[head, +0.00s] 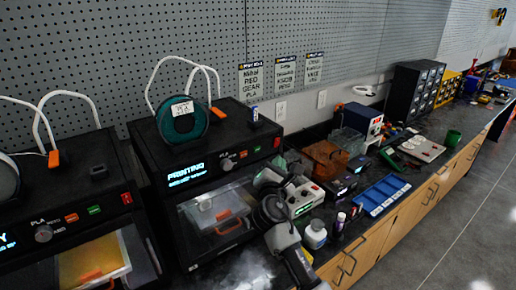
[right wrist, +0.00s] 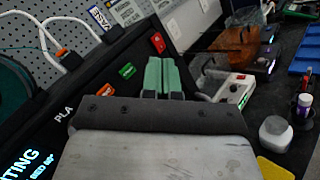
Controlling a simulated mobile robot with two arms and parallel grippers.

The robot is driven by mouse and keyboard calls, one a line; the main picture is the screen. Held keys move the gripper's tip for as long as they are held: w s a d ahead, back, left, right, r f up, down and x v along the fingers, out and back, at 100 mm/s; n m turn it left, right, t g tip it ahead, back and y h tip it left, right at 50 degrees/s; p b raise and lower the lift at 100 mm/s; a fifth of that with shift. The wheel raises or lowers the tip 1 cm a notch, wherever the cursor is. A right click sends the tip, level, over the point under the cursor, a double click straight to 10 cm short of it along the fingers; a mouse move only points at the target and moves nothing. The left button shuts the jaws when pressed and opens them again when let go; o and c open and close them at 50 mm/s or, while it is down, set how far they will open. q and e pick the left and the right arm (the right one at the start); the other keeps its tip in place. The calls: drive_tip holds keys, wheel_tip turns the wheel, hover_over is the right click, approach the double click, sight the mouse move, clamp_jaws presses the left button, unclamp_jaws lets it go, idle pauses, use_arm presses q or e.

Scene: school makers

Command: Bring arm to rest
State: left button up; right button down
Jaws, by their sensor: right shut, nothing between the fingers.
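My right arm comes up from the bottom of the head view, in front of the right-hand 3D printer (head: 165,165). My right gripper (head: 291,166) is beside the right end of that printer, above the bench. In the right wrist view its two green fingers (right wrist: 160,76) lie together, with nothing between them. The gripper is shut and empty. My left gripper is in neither view.
A white-and-grey control box (head: 305,197), a white jar (head: 315,234) and a brown box (head: 325,158) stand close to the right gripper. A blue tray (head: 382,194) lies farther right. A pegboard wall (head: 300,30) rises behind. The floor (head: 460,220) at right is clear.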

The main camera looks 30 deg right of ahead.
idle(0.7)
drive_tip(key=s+a+f+m+g+y, duration=0.3)
drive_tip(key=s+f+m, duration=0.2)
drive_tip(key=s+f, duration=0.2)
drive_tip(key=s+a+f+m+g+y, duration=0.2)
drive_tip(key=s+a+f+m, duration=0.1)
drive_tip(key=s+f+m, duration=0.3)
drive_tip(key=s+a+f+m+g+y, duration=0.35)
drive_tip(key=s+a, duration=0.25)
drive_tip(key=s, duration=0.4)
drive_tip(key=s+a+f+m+g+y, duration=0.3)
drive_tip(key=s+a+f+m+y, duration=0.15)
drive_tip(key=s, duration=0.55)
wheel_tip(320, 180, down, 27)
drive_tip(key=g+b, duration=0.1)
drive_tip(key=b, duration=0.3)
drive_tip(key=s+d+f+n+g+b, duration=0.1)
drive_tip(key=s+d+f+b, duration=0.1)
drive_tip(key=s+f, duration=1.5)
wheel_tip(320, 180, down, 4)
drive_tip(key=shift+d+r+b, duration=0.2)
drive_tip(key=shift+d+b, duration=0.05)
drive_tip(key=shift+b, duration=0.35)
